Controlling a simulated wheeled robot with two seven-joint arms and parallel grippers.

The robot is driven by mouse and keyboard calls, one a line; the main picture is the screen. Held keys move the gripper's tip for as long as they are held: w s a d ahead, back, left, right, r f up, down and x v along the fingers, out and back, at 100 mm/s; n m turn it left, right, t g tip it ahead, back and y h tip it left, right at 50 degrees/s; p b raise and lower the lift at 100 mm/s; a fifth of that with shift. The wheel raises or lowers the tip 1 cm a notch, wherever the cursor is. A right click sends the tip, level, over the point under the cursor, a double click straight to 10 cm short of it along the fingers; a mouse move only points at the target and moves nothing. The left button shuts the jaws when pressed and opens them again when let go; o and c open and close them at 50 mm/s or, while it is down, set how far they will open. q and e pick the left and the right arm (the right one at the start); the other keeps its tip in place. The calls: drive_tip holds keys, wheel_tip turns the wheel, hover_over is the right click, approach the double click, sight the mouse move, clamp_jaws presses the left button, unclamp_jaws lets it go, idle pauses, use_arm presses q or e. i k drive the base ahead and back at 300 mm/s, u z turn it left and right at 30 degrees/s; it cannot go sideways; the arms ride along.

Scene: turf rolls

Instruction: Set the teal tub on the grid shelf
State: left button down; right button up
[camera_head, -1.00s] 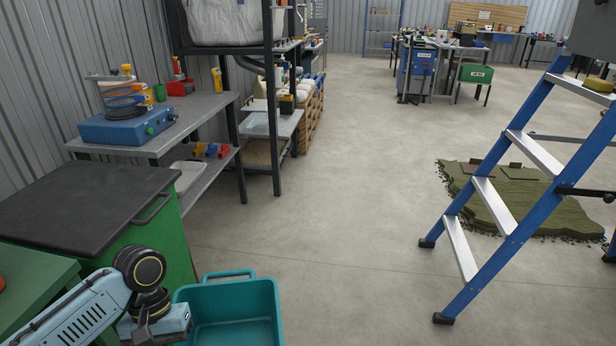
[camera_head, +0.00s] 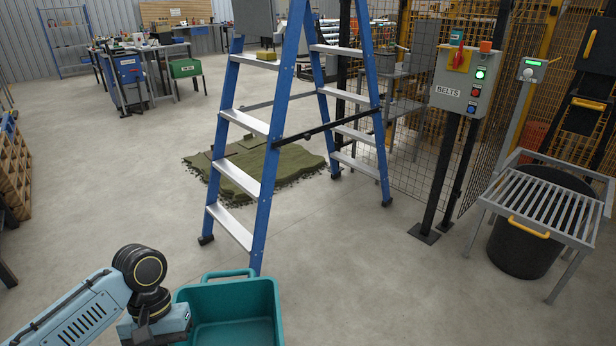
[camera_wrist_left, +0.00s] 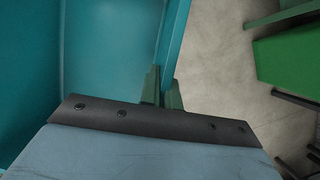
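The teal tub (camera_head: 230,310) is at the bottom of the head view, upright and cut off by the lower edge; the part of its inside that shows looks empty. My left arm comes in from the left against its left side. In the left wrist view my left gripper (camera_wrist_left: 161,88) has its green fingers on either side of the tub's wall (camera_wrist_left: 110,55), shut on it. The grid shelf (camera_head: 545,208), a grey slatted rack on legs with a yellow handle, stands at the right of the head view, apart from the tub. My right gripper is out of view.
A blue stepladder (camera_head: 265,140) stands ahead. Green turf (camera_head: 275,165) lies behind it. A control box (camera_head: 466,82) on black posts and mesh fencing stand left of the grid shelf. A black bin (camera_head: 522,245) is under the shelf. Floor between tub and shelf is clear.

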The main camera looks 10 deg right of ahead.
sight(544, 200)
drive_tip(key=z, duration=1.85)
drive_tip(key=i, duration=3.8)
drive_tip(key=z, duration=0.5)
